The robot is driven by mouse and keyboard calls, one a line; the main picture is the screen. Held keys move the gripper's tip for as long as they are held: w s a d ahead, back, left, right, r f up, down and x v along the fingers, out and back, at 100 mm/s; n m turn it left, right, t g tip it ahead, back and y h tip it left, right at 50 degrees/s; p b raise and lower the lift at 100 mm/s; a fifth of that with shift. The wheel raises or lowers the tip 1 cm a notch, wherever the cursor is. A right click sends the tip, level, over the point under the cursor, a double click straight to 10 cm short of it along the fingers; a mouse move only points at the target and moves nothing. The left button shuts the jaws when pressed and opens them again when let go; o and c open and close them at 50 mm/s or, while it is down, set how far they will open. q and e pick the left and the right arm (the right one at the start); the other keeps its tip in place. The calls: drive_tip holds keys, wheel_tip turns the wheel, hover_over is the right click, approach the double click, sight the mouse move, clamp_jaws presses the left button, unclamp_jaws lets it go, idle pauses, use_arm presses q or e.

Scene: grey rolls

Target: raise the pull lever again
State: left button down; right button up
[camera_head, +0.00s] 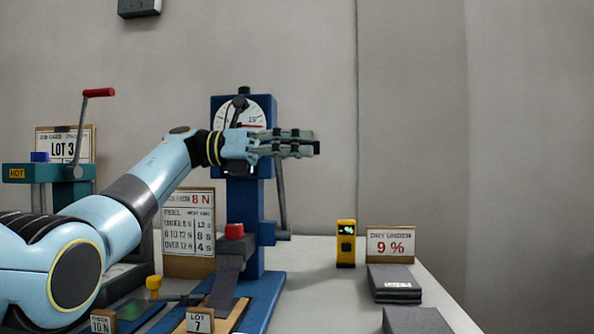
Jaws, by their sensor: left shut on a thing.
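The pull lever (282,205) is a dark rod at the right side of the blue tester stand (246,200). It runs steeply up from a low block beside the column to behind my left gripper. My left gripper (300,143) reaches across the front of the stand, its fingers pointing right. It is shut on the upper end of the lever; a dark bit shows at the fingertips, and the fingers hide the rest of the grip. The round dial (250,112) is partly covered by my gripper and a dark knob. My right gripper is out of view.
A yellow meter (345,244), a 9 % sign (390,245) and dark grey stacked pieces (394,284) stand on the table right of the stand. A teal press with a red-handled crank (98,93) is at left. Open table lies between stand and meter.

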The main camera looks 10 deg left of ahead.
use_arm(q)
drive_tip(key=shift+w+r+b, duration=0.25)
drive_tip(key=shift+w+b, duration=0.15)
drive_tip(key=shift+w, duration=0.1)
drive_tip(key=shift+w+r+b, duration=0.25)
drive_tip(key=shift+w+b, duration=0.15)
drive_tip(key=shift+w, duration=0.1)
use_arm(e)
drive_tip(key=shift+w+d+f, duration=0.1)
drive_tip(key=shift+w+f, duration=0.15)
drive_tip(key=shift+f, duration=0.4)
use_arm(q)
drive_tip(key=c, duration=1.2)
unclamp_jaws()
drive_tip(key=shift+o, duration=0.4)
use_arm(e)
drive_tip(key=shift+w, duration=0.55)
